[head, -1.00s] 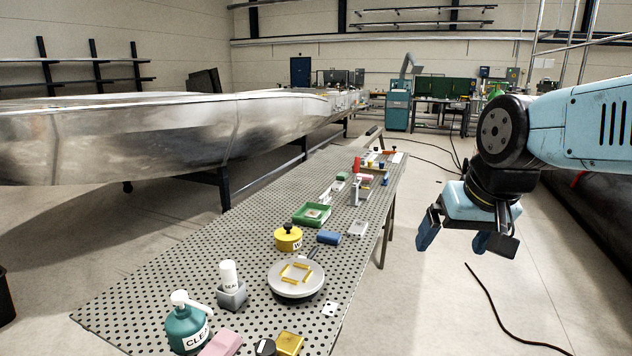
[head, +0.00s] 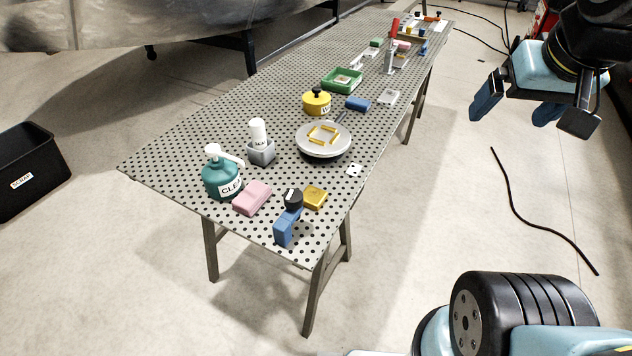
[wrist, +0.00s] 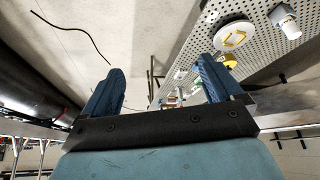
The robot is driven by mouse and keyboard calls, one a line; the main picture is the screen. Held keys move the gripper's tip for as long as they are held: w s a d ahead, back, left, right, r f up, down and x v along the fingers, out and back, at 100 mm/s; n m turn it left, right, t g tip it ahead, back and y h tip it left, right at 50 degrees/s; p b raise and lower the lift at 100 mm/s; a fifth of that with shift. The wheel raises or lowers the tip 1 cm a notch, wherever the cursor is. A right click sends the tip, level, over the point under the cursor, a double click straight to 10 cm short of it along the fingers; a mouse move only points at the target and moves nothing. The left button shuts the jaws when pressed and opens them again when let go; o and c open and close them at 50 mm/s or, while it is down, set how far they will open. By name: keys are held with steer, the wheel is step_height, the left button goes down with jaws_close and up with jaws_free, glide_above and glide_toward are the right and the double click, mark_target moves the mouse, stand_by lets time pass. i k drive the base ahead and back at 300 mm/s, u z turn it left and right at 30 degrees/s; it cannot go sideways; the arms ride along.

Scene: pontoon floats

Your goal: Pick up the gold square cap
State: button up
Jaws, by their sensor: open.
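The gold square cap (head: 315,197) lies on the near end of the perforated table (head: 180,165), just right of a black round knob (head: 293,198) above a blue block (head: 287,228). My gripper (head: 522,105) is open and empty, hanging over the floor to the right of the table, well apart from the cap. In the wrist view my gripper (wrist: 160,88) shows two blue fingers spread apart with nothing between them. I cannot make out the cap in the wrist view.
Near the cap are a pink block (head: 252,198), a teal bottle (head: 221,178), a white bottle in a grey holder (head: 261,150) and a round plate with yellow bars (head: 323,141). A black bin (head: 30,170) stands at far left. Floor right of the table holds a cable (head: 515,200).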

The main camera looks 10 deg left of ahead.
mark_target(315, 196)
steer(key=u, duration=0.45)
steer(key=k, duration=1.5)
steer(key=z, duration=0.5)
steer(key=i, duration=1)
steer(key=u, duration=0.05)
